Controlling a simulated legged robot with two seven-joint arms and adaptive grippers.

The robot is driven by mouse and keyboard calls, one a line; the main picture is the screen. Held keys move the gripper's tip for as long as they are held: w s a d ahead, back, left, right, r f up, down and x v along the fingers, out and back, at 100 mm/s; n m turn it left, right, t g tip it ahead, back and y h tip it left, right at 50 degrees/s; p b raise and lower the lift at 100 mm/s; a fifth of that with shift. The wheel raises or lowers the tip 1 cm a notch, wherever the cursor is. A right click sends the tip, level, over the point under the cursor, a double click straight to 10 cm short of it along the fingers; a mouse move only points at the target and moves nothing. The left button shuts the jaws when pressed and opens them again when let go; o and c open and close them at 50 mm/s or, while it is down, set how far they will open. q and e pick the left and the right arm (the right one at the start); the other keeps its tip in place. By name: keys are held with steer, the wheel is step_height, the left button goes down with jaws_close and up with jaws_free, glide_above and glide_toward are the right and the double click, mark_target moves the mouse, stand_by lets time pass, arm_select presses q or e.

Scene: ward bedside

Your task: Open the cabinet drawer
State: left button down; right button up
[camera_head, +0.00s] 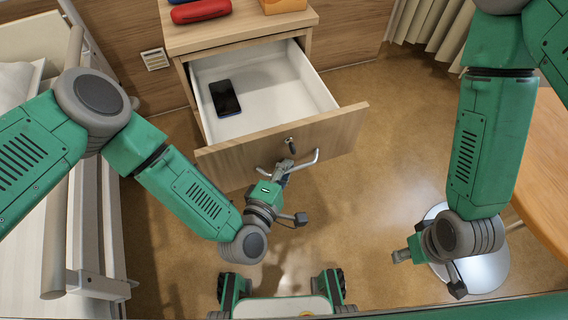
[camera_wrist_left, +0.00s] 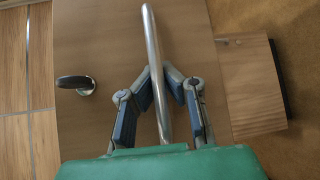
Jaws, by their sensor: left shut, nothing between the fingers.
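The cabinet drawer (camera_head: 322,92) is pulled well out of the wooden cabinet (camera_head: 240,28), showing its white inside. Its wooden front (camera_head: 225,167) carries a metal bar handle (camera_head: 305,163), also seen in the left wrist view (camera_wrist_left: 152,45). My left gripper (camera_head: 284,170) is at the handle, its fingers shut. In the left wrist view the fingertips (camera_wrist_left: 173,78) converge beside the bar, which runs lengthwise between the two fingers; I cannot tell whether they touch it. My right gripper (camera_head: 402,255) is away at the lower right, its fingers too small to read.
A dark phone (camera_head: 224,98) lies in the drawer. A lock with a key (camera_head: 290,143) is above the handle. A red case (camera_head: 200,10) and an orange box (camera_head: 283,5) are on the cabinet top. A bed (camera_head: 60,215) stands left, a wooden table (camera_head: 543,165) right.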

arm_select(q)
steer(key=shift+s+d+r, duration=0.1)
steer(key=shift+d+r, duration=0.1)
steer(key=shift+d, duration=0.3)
steer(key=c, duration=1.8)
jaws_free()
steer(key=shift+o, duration=0.9)
steer(key=shift+d+f, duration=0.1)
steer(key=v, duration=1.1)
steer(key=shift+s, duration=0.3)
arm_select(e)
steer(key=shift+d+f, duration=0.1)
steer(key=shift+d, duration=0.05)
arm_select(q)
steer(key=shift+a, duration=0.25)
steer(key=shift+d, duration=0.15)
arm_select(e)
steer(key=shift+d, duration=0.1)
